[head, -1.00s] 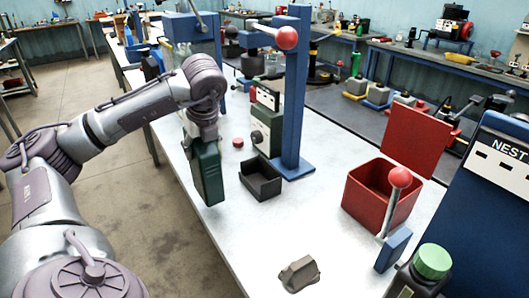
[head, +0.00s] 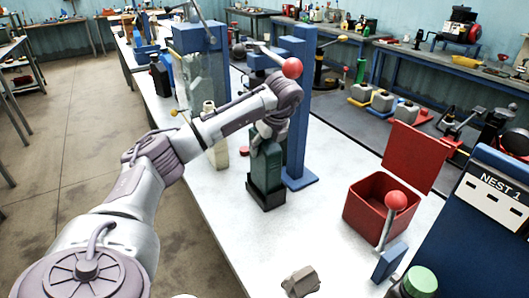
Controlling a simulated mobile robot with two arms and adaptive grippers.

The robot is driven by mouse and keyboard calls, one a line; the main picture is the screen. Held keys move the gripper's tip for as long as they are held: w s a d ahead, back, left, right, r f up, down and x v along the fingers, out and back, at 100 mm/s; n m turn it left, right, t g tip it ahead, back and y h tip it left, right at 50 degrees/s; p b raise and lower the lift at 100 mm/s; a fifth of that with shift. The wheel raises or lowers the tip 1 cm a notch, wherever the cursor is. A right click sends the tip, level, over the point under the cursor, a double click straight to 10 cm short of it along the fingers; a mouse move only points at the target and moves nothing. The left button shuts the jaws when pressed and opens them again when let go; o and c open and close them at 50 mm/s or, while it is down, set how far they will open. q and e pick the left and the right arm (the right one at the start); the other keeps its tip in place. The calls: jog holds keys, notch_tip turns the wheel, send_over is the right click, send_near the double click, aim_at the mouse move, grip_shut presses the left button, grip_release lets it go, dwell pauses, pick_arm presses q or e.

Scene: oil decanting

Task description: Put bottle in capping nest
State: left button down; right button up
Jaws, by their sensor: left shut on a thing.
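A dark green bottle (head: 266,170) is upright at the foot of the blue capping press (head: 301,110). My left gripper (head: 268,134) is shut on its top from above. The black capping nest (head: 266,198) stands on the white table in front of the press. The bottle's lower part is hidden behind the nest's front wall, so it appears to be inside the nest; whether it rests on the floor of it I cannot tell. My right gripper is out of view.
An open red box (head: 377,214) stands to the right, with a red-knobbed lever (head: 395,202) before it. A grey block (head: 300,281) lies at the front. A green-capped bottle (head: 421,281) is at lower right, by the blue NEST 1 panel (head: 485,205). The table between is clear.

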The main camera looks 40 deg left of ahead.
pick_arm(q)
notch_tip(320, 180, down, 3)
jog(key=shift+r+p, duration=0.15)
jog(key=shift+p, duration=0.25)
jog(key=shift+c, duration=1.3)
grip_release()
jog(key=shift+s, duration=0.1)
jog(key=b+v, duration=0.1)
jog(key=v, duration=0.3)
jog(key=shift+d+r, duration=0.15)
jog(key=shift+r, duration=0.1)
jog(key=s+d, duration=0.3)
jog(key=d, duration=0.8)
jog(key=shift+s+d+r, duration=0.15)
jog(key=shift+s+d, duration=0.1)
jog(key=shift+d, duration=0.1)
